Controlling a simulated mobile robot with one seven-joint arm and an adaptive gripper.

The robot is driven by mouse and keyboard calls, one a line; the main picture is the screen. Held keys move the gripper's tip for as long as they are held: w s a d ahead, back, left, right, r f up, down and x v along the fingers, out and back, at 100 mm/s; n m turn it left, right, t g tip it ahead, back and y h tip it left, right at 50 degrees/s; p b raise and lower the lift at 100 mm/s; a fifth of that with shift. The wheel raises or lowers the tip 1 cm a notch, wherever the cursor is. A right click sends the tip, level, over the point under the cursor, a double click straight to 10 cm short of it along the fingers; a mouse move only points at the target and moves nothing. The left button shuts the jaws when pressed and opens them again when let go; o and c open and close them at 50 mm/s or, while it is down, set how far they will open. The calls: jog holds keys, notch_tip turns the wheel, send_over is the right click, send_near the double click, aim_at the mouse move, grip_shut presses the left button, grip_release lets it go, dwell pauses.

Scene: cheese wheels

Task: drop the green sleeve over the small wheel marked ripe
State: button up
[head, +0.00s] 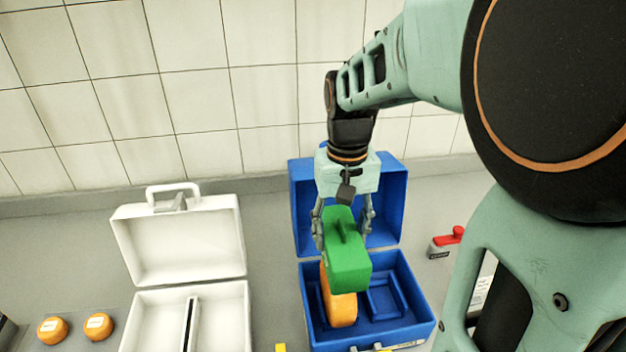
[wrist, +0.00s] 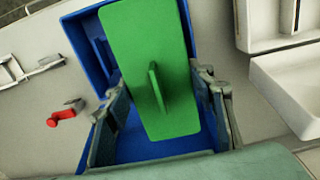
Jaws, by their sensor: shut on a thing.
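The green sleeve (head: 348,265) is a box-like cover with a raised fin on top. My gripper (head: 343,222) is shut on it, with one finger at each side. In the wrist view the sleeve (wrist: 130,45) lies between the fingers, above the blue case. An orange wheel (head: 341,310) stands on edge in the open blue case (head: 421,303), at the left of its inside. The sleeve hides the wheel's upper right part, and I cannot tell whether it is around the wheel. No mark shows on this wheel.
An open white case (head: 237,310) stands to the left. Two small orange wheels with white labels, one left (head: 53,329) and one right (head: 98,326), lie at the lower left; the labels are unreadable. A red-handled item (head: 448,240) stands right of the blue case. A tiled wall is behind.

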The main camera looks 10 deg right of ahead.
jog(key=shift+f+b, duration=3.15)
jog(key=shift+f, duration=1.4)
jog(key=shift+f+b, duration=0.3)
jog(key=shift+f, duration=0.1)
jog(key=o, duration=1.1)
jog(key=shift+r, duration=0.1)
